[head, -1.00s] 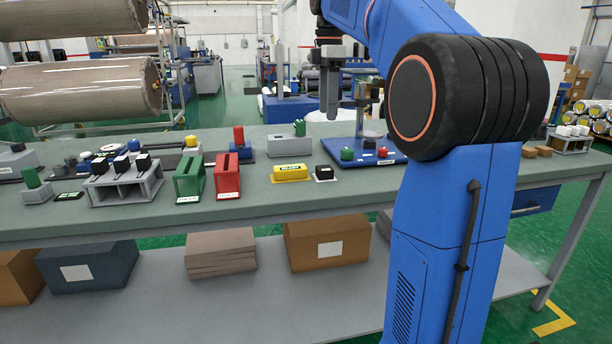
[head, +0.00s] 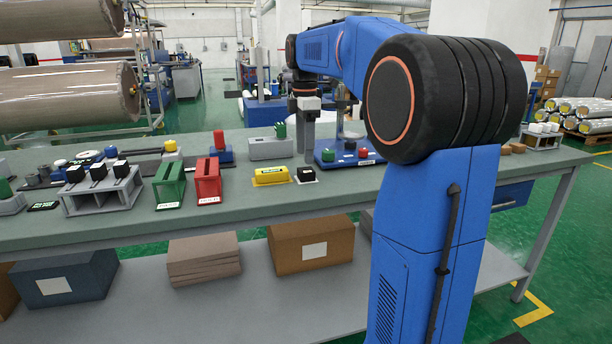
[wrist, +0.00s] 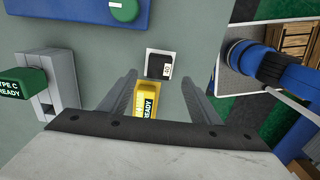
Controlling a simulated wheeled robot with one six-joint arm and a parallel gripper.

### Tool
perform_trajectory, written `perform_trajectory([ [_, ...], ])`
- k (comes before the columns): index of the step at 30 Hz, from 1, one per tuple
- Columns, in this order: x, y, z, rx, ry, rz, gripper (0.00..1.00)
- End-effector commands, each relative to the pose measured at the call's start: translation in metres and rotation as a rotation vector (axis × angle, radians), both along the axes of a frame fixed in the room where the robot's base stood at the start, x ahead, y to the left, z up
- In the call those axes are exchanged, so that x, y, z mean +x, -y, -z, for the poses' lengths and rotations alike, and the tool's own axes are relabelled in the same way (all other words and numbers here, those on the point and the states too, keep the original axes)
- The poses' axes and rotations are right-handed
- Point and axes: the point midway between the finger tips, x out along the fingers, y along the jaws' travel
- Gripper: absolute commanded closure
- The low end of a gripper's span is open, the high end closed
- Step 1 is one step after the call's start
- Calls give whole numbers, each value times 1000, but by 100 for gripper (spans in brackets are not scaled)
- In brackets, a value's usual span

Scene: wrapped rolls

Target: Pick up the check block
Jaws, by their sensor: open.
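A small black block (head: 306,174) sits on a white pad on the bench. A yellow block (head: 271,174) with a dark label lies just left of it. I cannot read the word "check" on either one. My gripper (wrist: 159,77) is open and empty, pointing down above the bench. The yellow block's near part is hidden by my gripper body.
A grey holder (head: 270,149) with a green part stands behind the blocks. A blue tray (head: 345,158) with green and red knobs is at right. Red (head: 208,182) and green (head: 169,186) slotted stands are at left. The bench front is clear.

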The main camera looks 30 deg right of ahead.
Motion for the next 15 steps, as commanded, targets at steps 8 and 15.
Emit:
perform_trajectory([
  [8,0,4,26,1,-2,0,43],
  [15,1,5,51,0,-1,0,43],
])
